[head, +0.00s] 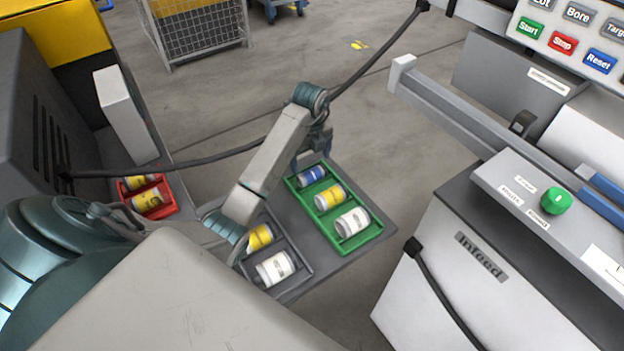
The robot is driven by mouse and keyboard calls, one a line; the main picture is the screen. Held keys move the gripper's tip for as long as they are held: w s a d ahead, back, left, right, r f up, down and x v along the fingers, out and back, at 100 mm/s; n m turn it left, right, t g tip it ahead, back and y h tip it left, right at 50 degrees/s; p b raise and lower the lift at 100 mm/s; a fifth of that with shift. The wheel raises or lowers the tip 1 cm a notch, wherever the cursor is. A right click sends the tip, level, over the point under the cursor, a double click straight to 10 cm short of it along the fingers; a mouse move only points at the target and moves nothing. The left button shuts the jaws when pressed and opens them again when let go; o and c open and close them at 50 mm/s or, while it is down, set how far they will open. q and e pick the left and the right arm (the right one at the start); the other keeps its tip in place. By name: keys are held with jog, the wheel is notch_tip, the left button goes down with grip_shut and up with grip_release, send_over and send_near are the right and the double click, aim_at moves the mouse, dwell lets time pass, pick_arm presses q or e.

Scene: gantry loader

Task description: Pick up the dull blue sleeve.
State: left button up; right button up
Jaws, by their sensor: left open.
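The dull blue sleeve (312,176) lies on its side in the far compartment of the green tray (356,243), with a pale label band on it. My left gripper (311,156) is open and points down just above and behind the blue sleeve. Its fingers are small and partly hidden by my own wrist, and I cannot tell whether they touch the sleeve. My right gripper is not in view.
In the green tray, a yellow sleeve (330,197) and a white sleeve (352,222) lie nearer. A dark grey tray (294,283) beside it holds yellow and white sleeves. A red tray (167,211) stands left. The Infeed cabinet (440,290) stands right; a dark cable (215,160) crosses behind my arm.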

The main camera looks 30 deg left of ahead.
aim_at(311, 170)
pick_arm(q)
jog(key=shift+s+d+f+b, duration=0.1)
jog(key=shift+s+f+b, duration=0.1)
jog(key=shift+f+b, duration=0.1)
jog(key=shift+s+d+f+b, duration=0.1)
jog(key=shift+s+f+b, duration=0.1)
jog(key=shift+f+b, duration=0.75)
jog(key=shift+w+f, duration=0.1)
jog(key=shift+f, duration=0.1)
jog(key=shift+w+f+p, duration=0.1)
jog(key=shift+f+p, duration=0.25)
jog(key=shift+f, duration=0.2)
jog(key=shift+w+f, duration=0.1)
jog(key=shift+f, duration=0.25)
jog(key=shift+r, duration=0.1)
jog(key=shift+s, duration=0.2)
jog(key=c, duration=1)
jog(key=shift+o, duration=0.2)
jog(key=shift+w, duration=0.1)
